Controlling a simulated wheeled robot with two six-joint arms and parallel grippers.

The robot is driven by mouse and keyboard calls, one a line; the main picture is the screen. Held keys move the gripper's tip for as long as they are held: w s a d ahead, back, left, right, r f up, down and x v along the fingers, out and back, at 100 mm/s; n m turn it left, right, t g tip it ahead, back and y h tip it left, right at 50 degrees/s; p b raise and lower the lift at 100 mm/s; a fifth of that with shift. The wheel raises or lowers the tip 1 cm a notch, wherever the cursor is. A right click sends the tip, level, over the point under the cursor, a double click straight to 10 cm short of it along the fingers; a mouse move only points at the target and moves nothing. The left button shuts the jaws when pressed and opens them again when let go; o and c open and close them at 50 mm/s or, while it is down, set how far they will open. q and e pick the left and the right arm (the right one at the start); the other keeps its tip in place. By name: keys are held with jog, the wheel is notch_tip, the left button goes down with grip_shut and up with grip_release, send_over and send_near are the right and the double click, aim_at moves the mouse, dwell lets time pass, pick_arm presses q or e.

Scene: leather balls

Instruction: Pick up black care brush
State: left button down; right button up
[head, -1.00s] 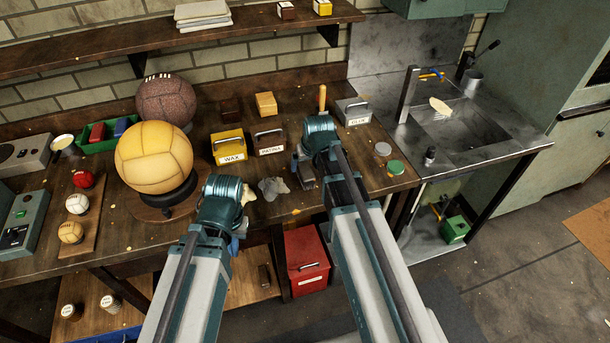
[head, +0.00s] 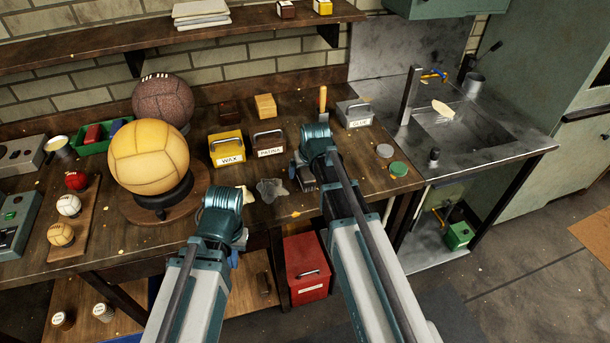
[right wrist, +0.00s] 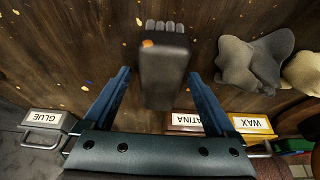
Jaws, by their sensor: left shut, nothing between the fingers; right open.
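The black care brush (right wrist: 162,68) lies on the workbench in the right wrist view, its dark block lengthwise between my fingers and its grey bristle tufts at the far end. In the head view only part of the brush (head: 308,184) shows beside my right wrist. My right gripper (right wrist: 158,80) is open, one finger on each side of the brush, with gaps visible; I cannot tell its height above the bench. My left gripper (head: 238,245) is shut and empty at the bench's front edge, its fingers mostly hidden by the wrist.
A grey cloth (head: 271,189) lies left of the brush. The patina box (head: 268,143), wax box (head: 227,148) and glue box (head: 355,114) stand behind. A green-lidded jar (head: 399,169) is to the right. A yellow ball (head: 148,157) rests on a stand at left.

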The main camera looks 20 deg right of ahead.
jog(key=shift+f, duration=0.2)
jog(key=shift+c, duration=0.2)
grip_shut()
dwell(0.4)
